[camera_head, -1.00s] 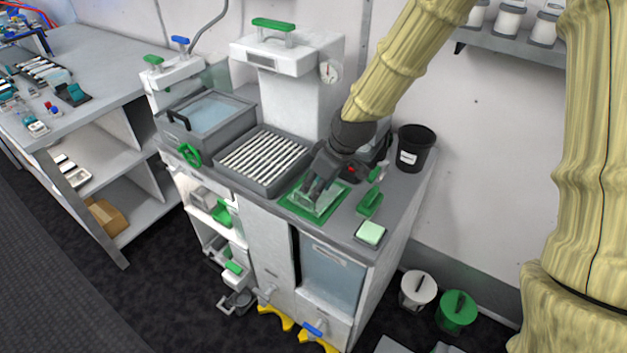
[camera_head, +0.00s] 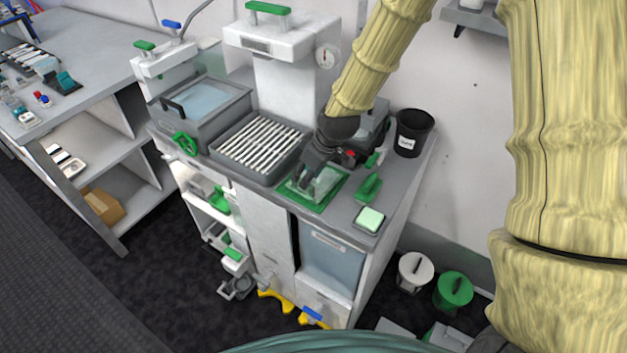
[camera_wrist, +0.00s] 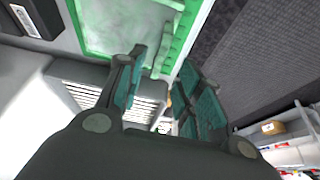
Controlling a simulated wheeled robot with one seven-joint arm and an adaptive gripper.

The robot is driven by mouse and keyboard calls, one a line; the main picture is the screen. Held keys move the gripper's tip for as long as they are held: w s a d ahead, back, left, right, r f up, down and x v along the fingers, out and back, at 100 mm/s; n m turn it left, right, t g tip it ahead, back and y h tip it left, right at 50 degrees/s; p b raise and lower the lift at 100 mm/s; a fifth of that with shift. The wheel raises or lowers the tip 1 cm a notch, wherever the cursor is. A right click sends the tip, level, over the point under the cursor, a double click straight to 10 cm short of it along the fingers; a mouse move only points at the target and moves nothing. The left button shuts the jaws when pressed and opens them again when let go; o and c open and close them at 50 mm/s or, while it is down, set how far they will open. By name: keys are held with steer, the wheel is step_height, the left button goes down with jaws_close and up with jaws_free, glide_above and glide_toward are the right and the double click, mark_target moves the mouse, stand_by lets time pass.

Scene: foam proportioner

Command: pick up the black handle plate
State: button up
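A black handle (camera_head: 173,106) shows on the front left of the grey tank with a pale blue surface, at the left of the worktop in the head view. I cannot tell whether it belongs to a separate plate. My gripper (camera_head: 312,181) is well to the right of it, over a clear panel in a green frame (camera_head: 303,203). In the wrist view my gripper (camera_wrist: 163,90) has its two teal-padded fingers apart, with nothing clearly held between them. The green frame (camera_wrist: 192,28) lies beyond the fingertips; contact with the panel cannot be told.
A slatted grey tray (camera_head: 262,147) lies between the tank and the green frame. A white column with a gauge (camera_head: 327,57) rises behind. A green handle (camera_head: 368,187), a pale green pad (camera_head: 369,219) and a black bin (camera_head: 413,132) stand at the right.

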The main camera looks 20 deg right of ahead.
steer(key=shift+p+x, duration=0.85)
steer(key=shift+x, duration=0.7)
steer(key=shift+w+f, duration=0.25)
steer(key=shift+f, duration=0.8)
jaws_close()
